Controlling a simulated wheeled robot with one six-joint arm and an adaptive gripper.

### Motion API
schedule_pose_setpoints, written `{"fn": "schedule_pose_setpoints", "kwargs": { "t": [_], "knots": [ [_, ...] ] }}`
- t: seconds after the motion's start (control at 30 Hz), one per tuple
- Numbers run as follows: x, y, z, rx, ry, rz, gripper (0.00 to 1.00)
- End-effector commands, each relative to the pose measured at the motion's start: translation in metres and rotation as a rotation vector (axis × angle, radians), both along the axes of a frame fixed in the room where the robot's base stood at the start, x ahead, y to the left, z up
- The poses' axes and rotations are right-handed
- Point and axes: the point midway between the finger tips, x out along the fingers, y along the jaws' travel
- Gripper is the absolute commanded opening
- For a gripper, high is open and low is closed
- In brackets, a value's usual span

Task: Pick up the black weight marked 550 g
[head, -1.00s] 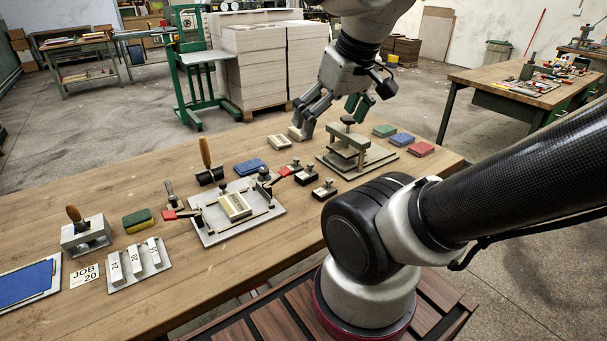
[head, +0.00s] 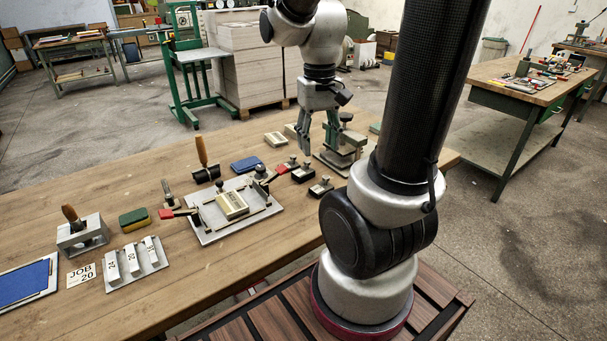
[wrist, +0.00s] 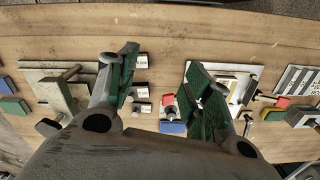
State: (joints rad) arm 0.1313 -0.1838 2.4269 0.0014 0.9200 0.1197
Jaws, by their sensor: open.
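Several small black weights with knobs on top stand in a group near the middle of the bench. In the head view, one black weight (head: 302,174) stands behind another black weight (head: 321,189). Their markings are too small to read, so I cannot tell which is the 550 g one. In the wrist view, black weights with pale labels (wrist: 141,62) (wrist: 141,107) line up between my fingers, nearer the left one. My gripper (head: 318,150) is open and empty, pointing down above and behind the weights; its spread fingers also show in the wrist view (wrist: 160,62).
A clamp fixture (head: 215,225) holding a pale block is left of the weights. A press (head: 343,150) stands close on their right, partly behind my arm. A blue pad (head: 246,164) and a pale block (head: 275,139) lie behind. Bare bench is in front.

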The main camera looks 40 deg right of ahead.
Motion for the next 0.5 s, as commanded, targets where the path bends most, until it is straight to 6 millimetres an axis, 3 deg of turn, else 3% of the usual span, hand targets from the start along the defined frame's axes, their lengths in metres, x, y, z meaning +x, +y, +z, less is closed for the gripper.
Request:
{"fn": "schedule_pose_setpoints", "kwargs": {
  "t": [0.1,0.33,0.4,0.5],
  "knots": [
    [0.03,-0.014,-0.037,0.002,0.077,-0.186,0.5],
    [0.084,-0.038,-0.101,-0.025,0.12,-0.624,0.5],
    [0.102,-0.043,-0.111,-0.033,0.099,-0.765,0.5],
    [0.123,-0.047,-0.11,-0.029,0.043,-0.936,0.5]
  ]
}}
